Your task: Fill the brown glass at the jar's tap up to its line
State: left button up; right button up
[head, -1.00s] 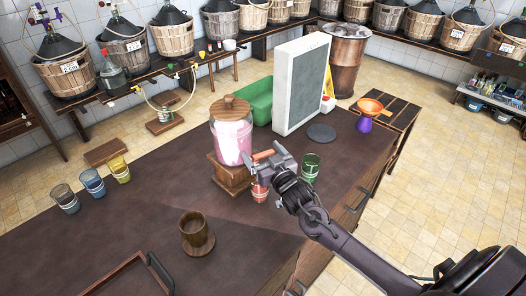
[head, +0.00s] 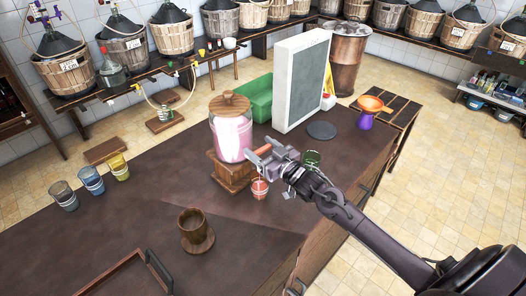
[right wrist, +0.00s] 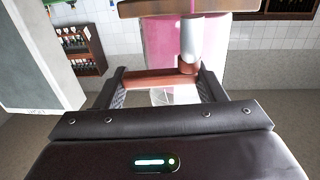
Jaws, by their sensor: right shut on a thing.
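The jar (head: 232,138) of pink liquid has a wooden lid and stands on a wooden stand (head: 234,174). Its grey tap (right wrist: 190,40) shows in the right wrist view. My right gripper (head: 262,155) is shut on the red-brown tap handle (right wrist: 155,80), which lies crosswise between its fingers. A red glass (head: 260,189) stands below the tap, beside the stand. The brown glass (head: 194,222) stands upright on a round wooden base nearer the front, apart from the tap. I cannot make out its line. My left gripper is out of view.
Grey, blue and yellow glasses (head: 92,181) stand in a row at left. A green glass (head: 312,158) is partly hidden behind my right arm. A grey panel (head: 302,80), green bin (head: 258,98) and dark disc (head: 321,130) are behind. A wooden tray (head: 110,272) lies at front left.

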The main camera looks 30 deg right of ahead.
aim_at(264, 150)
jog(key=shift+w+n+y, duration=0.15)
jog(key=shift+n+y, duration=0.45)
jog(key=shift+y, duration=0.3)
jog(key=o, duration=1)
jog(key=shift+s+d+f+b, duration=0.1)
jog(key=shift+s+b, duration=0.25)
jog(key=shift+s, duration=0.05)
jog(key=b+v, duration=0.1)
jog(key=v, duration=0.5)
jog(key=shift+s+d+r+b, duration=0.2)
jog(key=shift+s+b, duration=0.15)
jog(key=shift+s, duration=0.15)
